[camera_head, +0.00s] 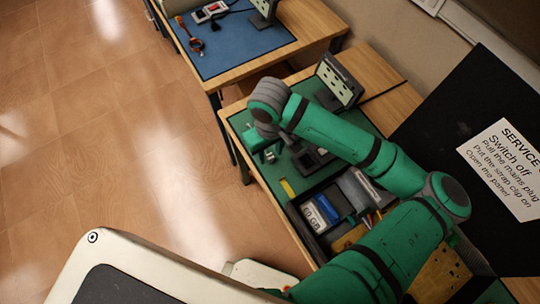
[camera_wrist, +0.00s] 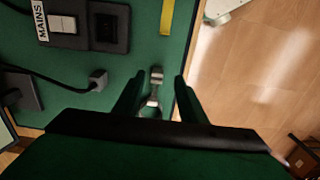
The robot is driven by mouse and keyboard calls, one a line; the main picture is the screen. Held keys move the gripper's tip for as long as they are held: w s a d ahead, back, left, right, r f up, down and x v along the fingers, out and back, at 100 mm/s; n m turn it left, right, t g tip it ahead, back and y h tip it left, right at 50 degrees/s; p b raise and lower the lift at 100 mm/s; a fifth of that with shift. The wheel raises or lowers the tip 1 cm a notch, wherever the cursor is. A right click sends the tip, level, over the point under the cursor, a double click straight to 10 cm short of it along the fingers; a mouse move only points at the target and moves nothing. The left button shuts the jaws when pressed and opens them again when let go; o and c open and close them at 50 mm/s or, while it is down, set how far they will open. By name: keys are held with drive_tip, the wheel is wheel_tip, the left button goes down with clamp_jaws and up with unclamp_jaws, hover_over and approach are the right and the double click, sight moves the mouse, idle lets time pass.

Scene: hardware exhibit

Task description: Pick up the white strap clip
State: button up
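A small pale grey-white clip (camera_wrist: 156,78), which looks like the strap clip, lies on the green mat near its edge in the wrist view. A further metallic part of it shows closer to my gripper, and its near end is hard to make out. My gripper (camera_wrist: 157,88) is open, with one finger on each side of the clip and a visible gap to each. Nothing is held. In the head view my gripper (camera_head: 264,155) is low over the green mat near the table's left edge, and the clip cannot be made out clearly there.
A mains switch box (camera_wrist: 85,25) and a black cable with a grey plug (camera_wrist: 98,80) lie left of the clip. A yellow strip (camera_wrist: 167,17) is beyond it. A tray of parts (camera_head: 320,214) and an upright panel (camera_head: 340,80) stand on the same table.

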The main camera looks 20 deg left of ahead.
sight(271, 157)
drive_tip(key=f, duration=0.3)
drive_tip(key=shift+w+d+f, duration=0.25)
drive_tip(key=shift+a+f, duration=0.1)
drive_tip(key=shift+f, duration=0.25)
drive_tip(key=c, duration=0.9)
drive_tip(key=shift+s+a, duration=0.1)
drive_tip(key=shift+r, duration=0.15)
